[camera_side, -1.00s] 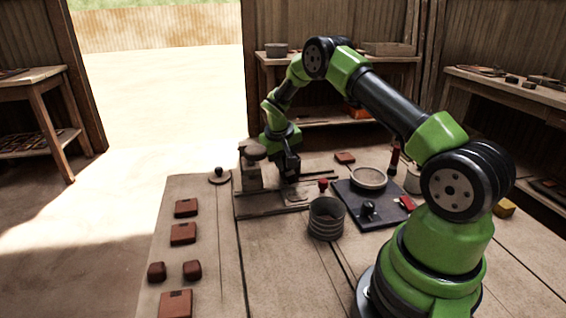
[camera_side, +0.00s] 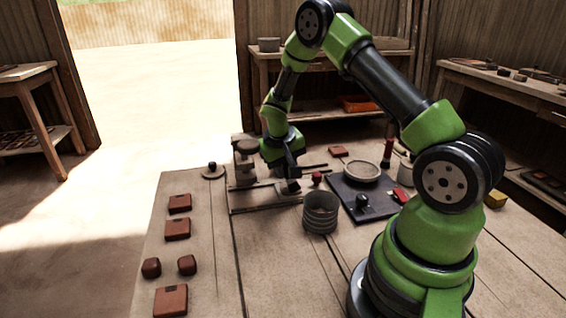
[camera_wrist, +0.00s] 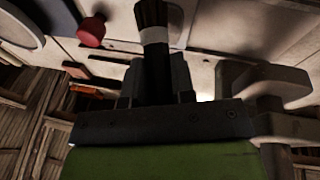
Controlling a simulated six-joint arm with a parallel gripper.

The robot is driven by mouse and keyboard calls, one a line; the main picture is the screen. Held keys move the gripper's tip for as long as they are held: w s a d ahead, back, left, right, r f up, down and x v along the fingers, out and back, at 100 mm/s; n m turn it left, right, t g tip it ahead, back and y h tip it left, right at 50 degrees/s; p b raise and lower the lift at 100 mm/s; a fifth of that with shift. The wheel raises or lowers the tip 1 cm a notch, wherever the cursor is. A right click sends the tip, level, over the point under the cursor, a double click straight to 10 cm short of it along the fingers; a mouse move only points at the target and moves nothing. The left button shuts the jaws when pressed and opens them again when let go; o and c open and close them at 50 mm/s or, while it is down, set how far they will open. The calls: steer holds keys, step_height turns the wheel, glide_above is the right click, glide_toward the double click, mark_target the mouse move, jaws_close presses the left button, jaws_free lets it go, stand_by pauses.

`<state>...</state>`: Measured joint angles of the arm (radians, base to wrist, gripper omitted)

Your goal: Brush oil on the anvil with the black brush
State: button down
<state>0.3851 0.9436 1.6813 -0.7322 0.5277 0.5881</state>
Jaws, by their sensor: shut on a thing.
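The press (camera_side: 243,170) stands at the back left of the table on a flat base (camera_side: 262,205). The anvil is on this base, but I cannot clearly pick it out. My gripper (camera_side: 290,174) is over the right part of the base, tilted. In the wrist view my gripper (camera_wrist: 157,88) is shut on the black brush (camera_wrist: 154,50). The brush has a dark handle, a pale band and dark bristles pointing away from the jaws. Whether the bristles touch anything is hard to tell. A red knob (camera_wrist: 92,30) shows beside the brush; it also shows in the side view (camera_side: 317,178).
A ribbed grey pot (camera_side: 320,214) stands just in front of the gripper. A dark board (camera_side: 372,207) with a round pale dish (camera_side: 361,171) lies to the right. Several red-brown tiles (camera_side: 178,229) line the left edge. The front middle of the table is clear.

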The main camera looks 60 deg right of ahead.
steer(key=shift+w+d+f, duration=0.2)
steer(key=shift+w+d, duration=2)
step_height(320, 180, up, 6)
step_height(320, 180, up, 3)
steer(key=shift+r, duration=0.1)
steer(key=shift+f, duration=0.2)
stand_by(0.7)
steer(key=shift+a+f, duration=0.4)
steer(key=shift+f, duration=0.35)
